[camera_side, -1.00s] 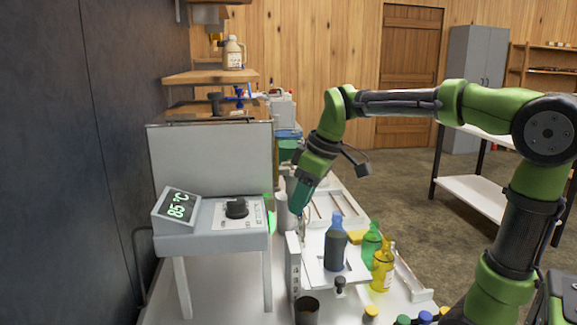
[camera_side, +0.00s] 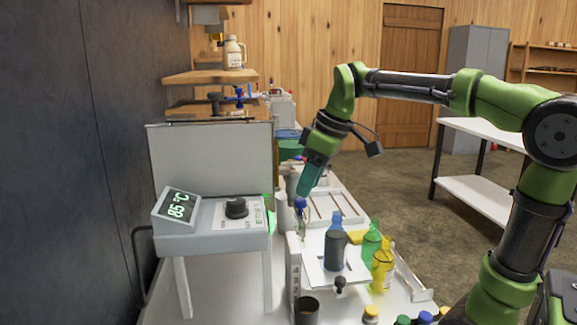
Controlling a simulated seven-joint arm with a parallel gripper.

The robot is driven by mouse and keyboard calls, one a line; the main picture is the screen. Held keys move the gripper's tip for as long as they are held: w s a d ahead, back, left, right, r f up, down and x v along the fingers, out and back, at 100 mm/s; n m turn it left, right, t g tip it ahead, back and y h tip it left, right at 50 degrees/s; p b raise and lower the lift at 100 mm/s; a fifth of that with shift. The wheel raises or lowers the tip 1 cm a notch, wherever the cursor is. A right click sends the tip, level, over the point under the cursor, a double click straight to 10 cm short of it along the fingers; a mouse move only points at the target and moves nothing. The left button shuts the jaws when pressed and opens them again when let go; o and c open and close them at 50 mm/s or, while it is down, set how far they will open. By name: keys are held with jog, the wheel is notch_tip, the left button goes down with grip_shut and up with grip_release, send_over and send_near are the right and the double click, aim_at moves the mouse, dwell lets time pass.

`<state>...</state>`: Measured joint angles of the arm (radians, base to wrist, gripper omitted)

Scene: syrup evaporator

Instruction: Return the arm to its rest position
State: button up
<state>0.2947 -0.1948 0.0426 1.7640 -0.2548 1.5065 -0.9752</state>
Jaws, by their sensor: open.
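My gripper (camera_side: 305,190) points downward at the end of my green and black arm. It is above the work table, just over a small blue-topped bottle (camera_side: 301,214) that stands left of the dark blue bottle (camera_side: 335,246). A small gap seems to separate the fingertips from the blue top. The fingers are small in this view, but they are open and hold nothing visible. My arm reaches in from the right with its elbow high.
An evaporator with an 85 °C display (camera_side: 178,206) and a knob (camera_side: 236,208) stands left. Green (camera_side: 371,243) and yellow (camera_side: 383,268) bottles stand right of the dark blue one. A dark cup (camera_side: 307,309) is in front. A white tray (camera_side: 352,212) lies behind. The air above is free.

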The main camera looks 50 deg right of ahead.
jog(key=shift+s+r, duration=0.15)
jog(key=shift+r, duration=0.2)
